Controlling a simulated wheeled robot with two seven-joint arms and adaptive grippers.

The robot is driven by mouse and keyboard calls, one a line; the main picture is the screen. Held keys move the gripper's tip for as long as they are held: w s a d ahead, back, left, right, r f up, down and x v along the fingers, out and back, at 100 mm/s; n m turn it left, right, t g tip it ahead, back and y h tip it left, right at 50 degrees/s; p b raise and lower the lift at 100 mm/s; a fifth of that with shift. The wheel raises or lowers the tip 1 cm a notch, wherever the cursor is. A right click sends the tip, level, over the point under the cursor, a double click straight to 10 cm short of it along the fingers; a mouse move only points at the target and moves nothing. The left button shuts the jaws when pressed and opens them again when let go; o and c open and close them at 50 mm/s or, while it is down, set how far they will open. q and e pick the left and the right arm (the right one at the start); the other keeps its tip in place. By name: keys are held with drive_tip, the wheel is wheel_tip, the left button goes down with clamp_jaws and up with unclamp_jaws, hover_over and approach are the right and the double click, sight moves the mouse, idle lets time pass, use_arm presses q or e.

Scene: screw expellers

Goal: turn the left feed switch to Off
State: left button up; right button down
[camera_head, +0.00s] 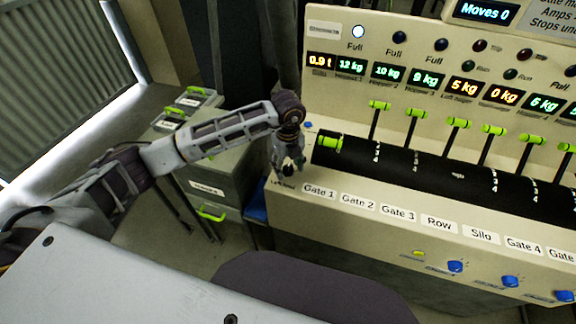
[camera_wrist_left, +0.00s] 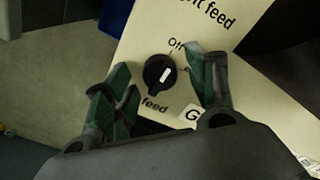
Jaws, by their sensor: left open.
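The left feed switch is a round black knob (camera_wrist_left: 155,82) with a white mark, on the cream panel in the left wrist view. An "Off" label lies above and right of it. The mark leans up and right; I cannot tell exactly which position it is set to. Another label beside it is partly hidden by a finger. My left gripper (camera_wrist_left: 160,70) is open, its two green-padded fingers on either side of the knob, with no clear contact. In the head view my left gripper (camera_head: 289,168) is at the panel's left end and mostly hides the knob. My right gripper is not in view.
Right of the knob runs a row of gate labels (camera_head: 358,202) below a black strip with green-handled levers (camera_head: 415,113). Blue knobs (camera_head: 456,266) are on the lower front. Grey bins with green handles (camera_head: 211,213) stand left of the panel.

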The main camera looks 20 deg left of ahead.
sight(288, 167)
use_arm(q)
wheel_tip(288, 167, up, 12)
idle(0.7)
drive_tip(key=shift+f, duration=0.1)
idle(0.5)
